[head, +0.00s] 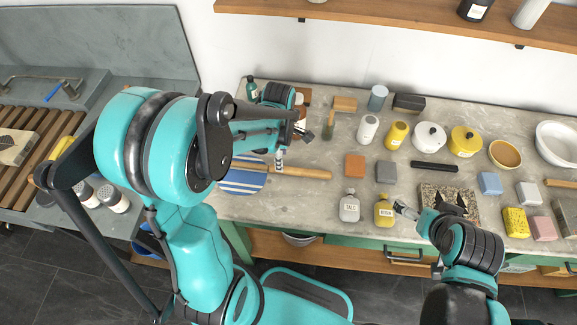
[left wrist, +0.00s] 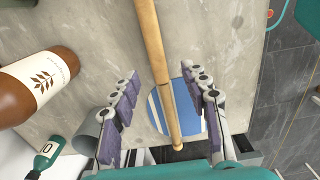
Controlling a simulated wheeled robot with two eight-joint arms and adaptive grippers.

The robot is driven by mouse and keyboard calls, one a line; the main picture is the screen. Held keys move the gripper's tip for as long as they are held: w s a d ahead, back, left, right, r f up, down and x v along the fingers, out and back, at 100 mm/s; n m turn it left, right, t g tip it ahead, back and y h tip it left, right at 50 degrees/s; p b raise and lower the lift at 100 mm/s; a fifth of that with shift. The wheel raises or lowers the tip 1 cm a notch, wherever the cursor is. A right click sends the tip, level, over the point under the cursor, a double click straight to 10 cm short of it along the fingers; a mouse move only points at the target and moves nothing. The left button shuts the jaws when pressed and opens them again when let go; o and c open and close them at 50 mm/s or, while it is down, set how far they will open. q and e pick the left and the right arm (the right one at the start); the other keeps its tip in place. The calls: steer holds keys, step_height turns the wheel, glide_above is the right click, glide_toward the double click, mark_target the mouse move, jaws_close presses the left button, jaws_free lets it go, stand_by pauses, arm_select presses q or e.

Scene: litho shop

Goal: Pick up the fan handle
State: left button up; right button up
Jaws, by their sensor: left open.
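A round fan (head: 240,182) with blue and white stripes lies at the left part of the stone counter. Its long pale wooden handle (head: 308,173) points right across the counter. My left gripper (head: 279,160) is over the handle near the striped disc. In the left wrist view the open jaws (left wrist: 163,78) stand on either side of the handle (left wrist: 152,45), with gaps on both sides. The striped disc (left wrist: 187,112) is partly hidden behind the handle and a finger. My right gripper (head: 404,209) is low beside a yellow bottle; its jaw opening is too small to judge.
A brown bottle (left wrist: 38,88) and a small green bottle (left wrist: 46,154) stand near the left gripper. A brush (head: 329,127), an orange block (head: 355,166) and a grey bottle (head: 349,207) are right of the handle. A sink counter (head: 50,215) is at the left.

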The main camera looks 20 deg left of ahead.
mark_target(271, 168)
arm_select(q)
step_height(271, 168, down, 2)
steer(key=shift+w+d, duration=0.15)
steer(key=f+b, duration=0.1)
steer(key=f, duration=0.1)
steer(key=f+b, duration=0.1)
steer(key=f, duration=0.1)
steer(key=shift+w+d+f, duration=0.1)
steer(key=shift+w+f, duration=0.1)
steer(key=shift+f, duration=0.1)
steer(key=shift+r, duration=0.1)
steer(key=shift+c, duration=0.9)
jaws_close()
